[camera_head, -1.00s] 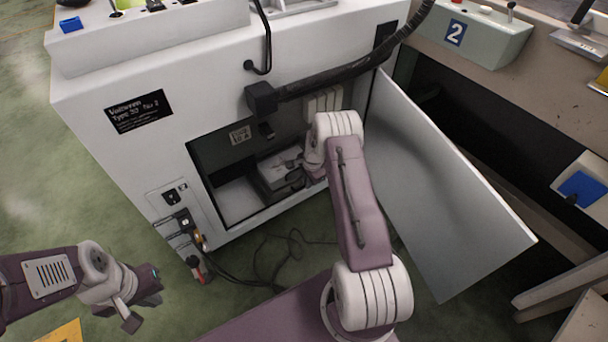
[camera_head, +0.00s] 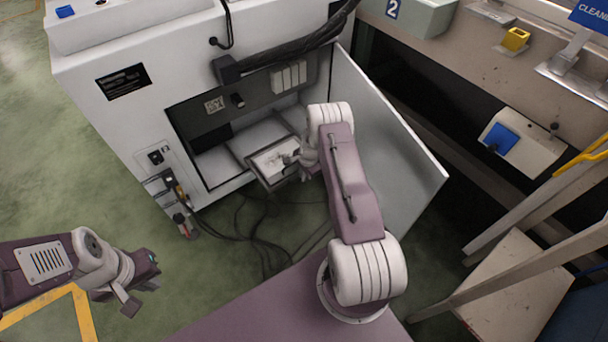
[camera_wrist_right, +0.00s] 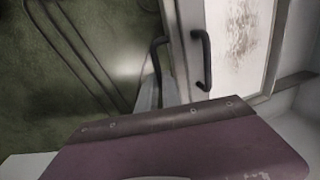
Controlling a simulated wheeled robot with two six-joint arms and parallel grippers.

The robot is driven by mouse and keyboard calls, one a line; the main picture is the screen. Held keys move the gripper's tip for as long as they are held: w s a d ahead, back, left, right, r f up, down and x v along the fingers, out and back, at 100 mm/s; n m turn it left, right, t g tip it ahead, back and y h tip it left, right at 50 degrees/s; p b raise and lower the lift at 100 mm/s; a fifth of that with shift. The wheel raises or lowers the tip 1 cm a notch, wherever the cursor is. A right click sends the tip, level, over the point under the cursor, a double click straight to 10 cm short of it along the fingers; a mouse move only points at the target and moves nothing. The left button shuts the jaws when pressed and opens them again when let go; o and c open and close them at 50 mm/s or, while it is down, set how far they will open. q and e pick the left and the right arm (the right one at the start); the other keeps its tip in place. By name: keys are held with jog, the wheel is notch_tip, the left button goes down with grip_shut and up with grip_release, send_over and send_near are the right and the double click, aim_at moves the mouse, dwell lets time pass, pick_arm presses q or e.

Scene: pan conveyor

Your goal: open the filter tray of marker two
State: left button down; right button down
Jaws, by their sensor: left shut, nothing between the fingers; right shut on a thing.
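The filter tray (camera_head: 259,174) sticks partly out of the open bay in the white machine (camera_head: 95,130). Its pale top has dark smudges. My right gripper (camera_head: 292,160) is at the tray's outer end and shut on its handle; the contact is small and partly hidden by my wrist. In the right wrist view a dark bar handle (camera_wrist_right: 203,62) stands on the tray, beside its brown-stained white surface (camera_wrist_right: 242,32); the fingertips are not clear there. My left gripper (camera_head: 143,290) is shut and empty, over the floor at lower left. A "2" marker (camera_head: 393,9) is on a box at top right.
The machine's grey door (camera_head: 385,140) stands open just right of my right arm. Dark cables (camera_head: 245,235) lie on the floor below the bay. A bench with a blue-fronted box (camera_head: 520,145) is on the right. The green floor at left is clear.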

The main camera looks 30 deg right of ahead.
dwell(0.3)
jog(key=c, duration=1.8)
grip_release()
notch_tip(320, 180, up, 9)
jog(key=s+p, duration=0.2)
jog(key=p, duration=0.4)
jog(key=shift+w+d, duration=0.1)
